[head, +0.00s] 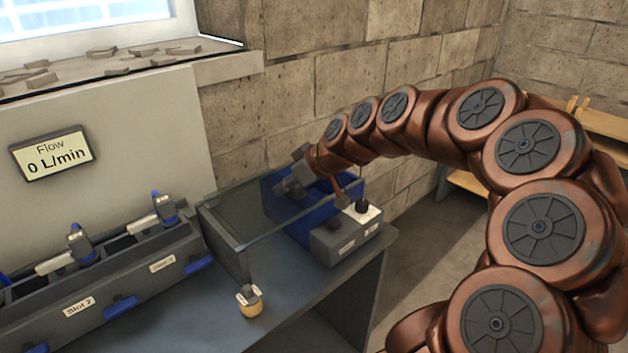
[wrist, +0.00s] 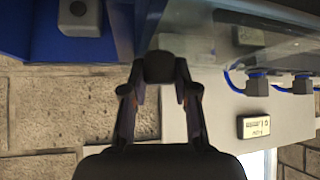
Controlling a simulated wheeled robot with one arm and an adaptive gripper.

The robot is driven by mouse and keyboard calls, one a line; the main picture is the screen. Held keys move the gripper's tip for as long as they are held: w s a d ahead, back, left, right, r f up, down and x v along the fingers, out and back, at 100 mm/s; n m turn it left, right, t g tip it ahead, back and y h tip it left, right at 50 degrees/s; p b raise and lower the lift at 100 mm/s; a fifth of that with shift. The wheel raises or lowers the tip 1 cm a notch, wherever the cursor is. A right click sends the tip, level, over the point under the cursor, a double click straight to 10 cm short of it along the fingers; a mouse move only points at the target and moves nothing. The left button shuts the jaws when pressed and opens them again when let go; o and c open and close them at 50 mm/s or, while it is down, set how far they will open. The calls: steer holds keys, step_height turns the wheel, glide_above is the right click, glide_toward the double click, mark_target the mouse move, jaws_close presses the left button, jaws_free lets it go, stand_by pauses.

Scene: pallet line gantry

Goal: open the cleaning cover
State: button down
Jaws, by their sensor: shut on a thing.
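The cleaning cover (head: 245,205) looks like a clear, grey-edged panel over the bay at the left of the blue bin. It also shows as a clear sheet at the upper right of the wrist view (wrist: 240,45). My gripper (head: 293,182) is at the back of the bay, beside the blue bin.
A blue bin (head: 280,200) and a grey box with a black knob (head: 345,238) stand right of the bay. A small yellow-and-grey part (head: 250,300) sits on the bench. A slotted rack (head: 100,285) is at left. A flow display (head: 52,153) reads 0 L/min. A brick wall stands close behind.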

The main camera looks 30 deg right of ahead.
steer(key=shift+s+a, duration=0.15)
steer(key=shift+a, duration=0.7)
steer(key=c, duration=0.9)
jaws_free()
steer(key=shift+o, duration=0.2)
steer(key=v, duration=1.2)
